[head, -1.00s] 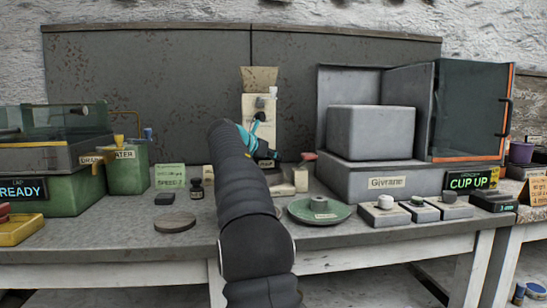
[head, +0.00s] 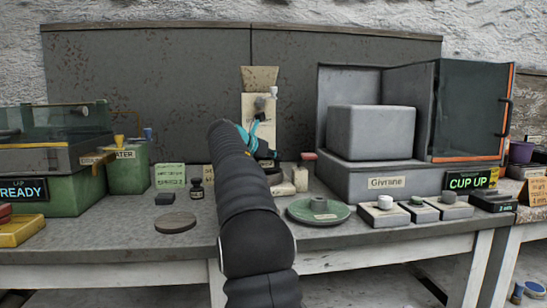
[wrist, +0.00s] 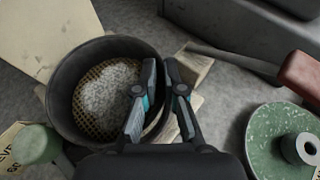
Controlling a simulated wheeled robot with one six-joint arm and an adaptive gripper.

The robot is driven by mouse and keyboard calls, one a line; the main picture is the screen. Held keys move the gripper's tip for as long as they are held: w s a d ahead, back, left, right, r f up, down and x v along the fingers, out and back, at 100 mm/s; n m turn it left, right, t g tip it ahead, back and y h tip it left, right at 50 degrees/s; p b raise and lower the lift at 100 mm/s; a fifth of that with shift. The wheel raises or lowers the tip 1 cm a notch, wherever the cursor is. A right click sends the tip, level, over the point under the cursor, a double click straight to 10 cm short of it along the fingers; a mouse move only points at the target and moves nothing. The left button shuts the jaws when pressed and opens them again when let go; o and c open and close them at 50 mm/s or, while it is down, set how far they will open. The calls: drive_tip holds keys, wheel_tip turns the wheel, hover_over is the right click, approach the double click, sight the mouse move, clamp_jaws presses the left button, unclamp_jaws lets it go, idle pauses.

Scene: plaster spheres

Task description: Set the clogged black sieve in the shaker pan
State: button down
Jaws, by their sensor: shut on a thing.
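The black sieve (wrist: 54,92) shows in the wrist view as a round dark ring with a tan mesh and a clump of pale powder on it. My gripper (wrist: 161,72) is shut on the sieve's right rim, one finger inside and one outside. In the head view my gripper (head: 268,158) is mostly behind my arm, and a dark edge of the sieve (head: 273,177) shows below it. Pale wooden pieces (wrist: 192,72) show beside and partly under the sieve. I cannot make out the shaker pan, or whether the sieve rests on anything.
A green round plate (head: 300,214) with a hub lies right of my arm. A red-ended handle (wrist: 303,76) is near. A grey cabinet (head: 345,180) stands at the right. A beige panel (head: 250,105) is behind.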

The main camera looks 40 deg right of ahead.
drive_tip(key=shift+f+b, duration=0.75)
drive_tip(key=shift+f, duration=0.5)
idle(0.4)
drive_tip(key=c, duration=1.2)
unclamp_jaws()
drive_tip(key=shift+r, duration=0.1)
drive_tip(key=shift+r+p, duration=1)
drive_tip(key=shift+p, duration=0.4)
drive_tip(key=shift+r+p, duration=0.3)
drive_tip(key=shift+r, duration=0.55)
